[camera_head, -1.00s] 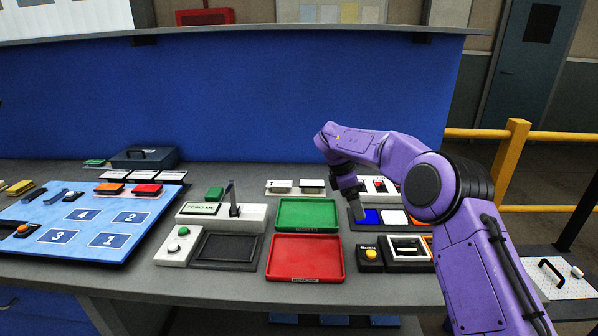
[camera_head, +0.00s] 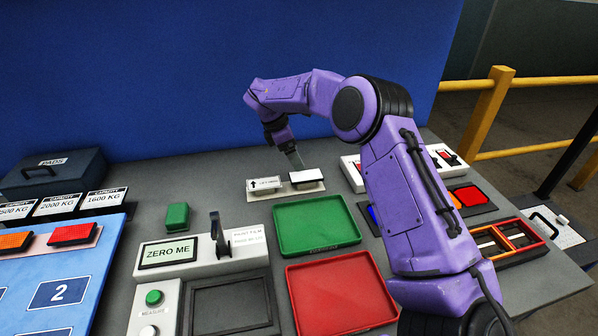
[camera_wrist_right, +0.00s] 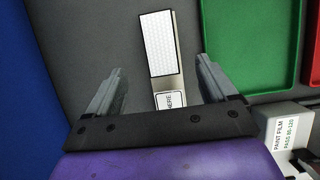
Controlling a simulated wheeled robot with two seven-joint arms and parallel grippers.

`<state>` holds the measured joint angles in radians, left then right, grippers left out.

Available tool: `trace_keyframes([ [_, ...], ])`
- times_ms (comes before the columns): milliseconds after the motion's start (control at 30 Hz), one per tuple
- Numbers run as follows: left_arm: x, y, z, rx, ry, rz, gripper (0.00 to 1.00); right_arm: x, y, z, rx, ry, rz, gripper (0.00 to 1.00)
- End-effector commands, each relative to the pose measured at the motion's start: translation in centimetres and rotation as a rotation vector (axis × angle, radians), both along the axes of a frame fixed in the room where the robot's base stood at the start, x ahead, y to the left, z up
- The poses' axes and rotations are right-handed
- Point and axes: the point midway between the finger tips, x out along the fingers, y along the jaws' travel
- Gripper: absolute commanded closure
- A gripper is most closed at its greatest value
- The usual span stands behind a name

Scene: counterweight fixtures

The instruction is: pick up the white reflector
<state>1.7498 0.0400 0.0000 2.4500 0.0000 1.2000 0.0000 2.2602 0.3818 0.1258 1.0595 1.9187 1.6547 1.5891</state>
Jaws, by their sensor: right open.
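The white reflector (camera_head: 306,177) is a small white block with a dark edge. It lies at the right end of a pale plate (camera_head: 284,192) behind the green tray. In the right wrist view the reflector (camera_wrist_right: 160,42) shows a fine grid texture, with a label reading "HERE" beside it on the plate. My right gripper (camera_head: 294,158) points down just behind and above the reflector. In the right wrist view its open fingers (camera_wrist_right: 160,82) stand on either side of the plate, with nothing between them gripped. My left gripper is out of view.
A green tray (camera_head: 316,225) and a red tray (camera_head: 341,294) lie in front of the plate. A white gauge (camera_head: 205,250) marked "ZERO ME" with an upright lever stands to the left. A green block (camera_head: 177,217) lies near it. Bare grey bench lies behind the plate.

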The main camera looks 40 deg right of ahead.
Motion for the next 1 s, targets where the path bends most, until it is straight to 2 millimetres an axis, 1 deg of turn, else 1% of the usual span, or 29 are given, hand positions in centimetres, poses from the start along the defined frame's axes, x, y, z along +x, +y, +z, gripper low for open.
trace_keyframes([
  [33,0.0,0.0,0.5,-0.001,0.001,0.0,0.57,0.0,-0.3,-0.6,0.0,0.006,-0.001,0.15],
  [167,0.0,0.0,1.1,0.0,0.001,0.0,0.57,0.1,-0.8,-2.1,-0.002,0.007,-0.001,0.15],
  [267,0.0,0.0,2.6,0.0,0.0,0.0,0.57,-0.2,-1.4,-3.5,-0.003,0.012,-0.002,0.15],
  [333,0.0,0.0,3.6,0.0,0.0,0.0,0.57,-0.4,-1.8,-4.7,-0.002,0.013,-0.002,0.15],
  [400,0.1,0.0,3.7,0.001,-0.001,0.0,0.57,-0.5,-2.1,-6.0,-0.002,0.011,-0.001,0.15],
  [500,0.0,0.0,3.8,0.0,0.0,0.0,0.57,-0.7,-2.4,-6.9,-0.003,0.007,-0.002,0.15],
  [667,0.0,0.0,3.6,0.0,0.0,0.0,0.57,-0.7,-2.4,-7.1,-0.003,0.006,-0.002,0.15],
  [700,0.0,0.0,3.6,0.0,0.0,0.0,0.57,-0.7,-2.4,-7.1,-0.003,0.006,-0.002,0.18],
  [767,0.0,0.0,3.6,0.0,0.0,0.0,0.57,-0.7,-2.4,-7.1,-0.002,0.006,-0.002,0.38],
  [800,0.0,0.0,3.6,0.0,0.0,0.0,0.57,-0.7,-2.4,-7.0,-0.002,0.006,-0.002,0.51],
  [867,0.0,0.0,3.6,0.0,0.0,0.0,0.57,-0.7,-2.4,-7.0,-0.002,0.006,-0.002,0.7],
  [900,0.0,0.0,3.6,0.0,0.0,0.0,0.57,-0.7,-2.4,-7.0,-0.002,0.007,-0.001,0.75],
  [1000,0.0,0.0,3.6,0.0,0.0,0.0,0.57,-0.7,-2.4,-7.0,-0.002,0.007,-0.001,0.75],
])
